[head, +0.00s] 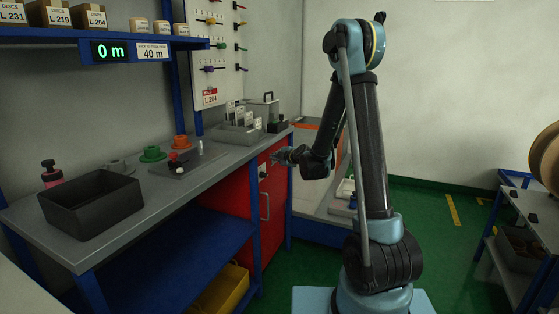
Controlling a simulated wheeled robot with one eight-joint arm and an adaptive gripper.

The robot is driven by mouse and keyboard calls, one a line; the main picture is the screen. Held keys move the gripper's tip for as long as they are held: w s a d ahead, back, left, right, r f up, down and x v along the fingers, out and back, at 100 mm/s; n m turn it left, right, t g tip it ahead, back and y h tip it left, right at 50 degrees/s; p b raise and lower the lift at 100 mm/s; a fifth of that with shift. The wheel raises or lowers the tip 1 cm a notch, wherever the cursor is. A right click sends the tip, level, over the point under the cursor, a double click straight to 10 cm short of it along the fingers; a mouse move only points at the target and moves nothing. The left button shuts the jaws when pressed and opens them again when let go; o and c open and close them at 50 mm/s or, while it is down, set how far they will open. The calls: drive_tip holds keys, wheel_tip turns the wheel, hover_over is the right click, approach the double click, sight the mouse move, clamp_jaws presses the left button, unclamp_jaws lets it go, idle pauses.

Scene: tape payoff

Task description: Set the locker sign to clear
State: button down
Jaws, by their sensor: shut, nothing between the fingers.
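The red locker (273,225) is built in under the right end of the workbench, with a pale vertical handle on its front. A small dark-and-white fitting (263,172) sits high on the locker front; it may be the sign, but it is too small to read. My gripper (275,157) is shut and empty, just above and right of that fitting, near the bench's front edge. I cannot tell whether it touches the locker. My gripper and wrist hide part of the locker's upper right.
The workbench (205,182) carries a black bin (91,206), a pink bottle (52,174), green (152,154) and orange (181,142) discs, and a card rack (240,132). A yellow bin (222,290) is below. Green floor is open right of my arm, before a cart (525,215).

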drive_tip(key=shift+w+d+f, duration=0.25)
drive_tip(key=shift+w+f, duration=0.15)
drive_tip(key=shift+w, duration=0.35)
drive_tip(key=shift+w+d+f, duration=0.2)
drive_tip(key=shift+w+f, duration=0.2)
drive_tip(key=shift+w, duration=0.3)
drive_tip(key=w+d, duration=0.2)
drive_tip(key=w, duration=0.5)
drive_tip(key=shift+w+d, duration=0.3)
drive_tip(key=shift+d, duration=0.1)
drive_tip(key=s+a+v, duration=0.1)
drive_tip(key=a+v, duration=0.1)
drive_tip(key=v, duration=1)
drive_tip(key=shift+s+r, duration=0.4)
drive_tip(key=shift+r, duration=0.1)
drive_tip(key=shift+s, duration=0.1)
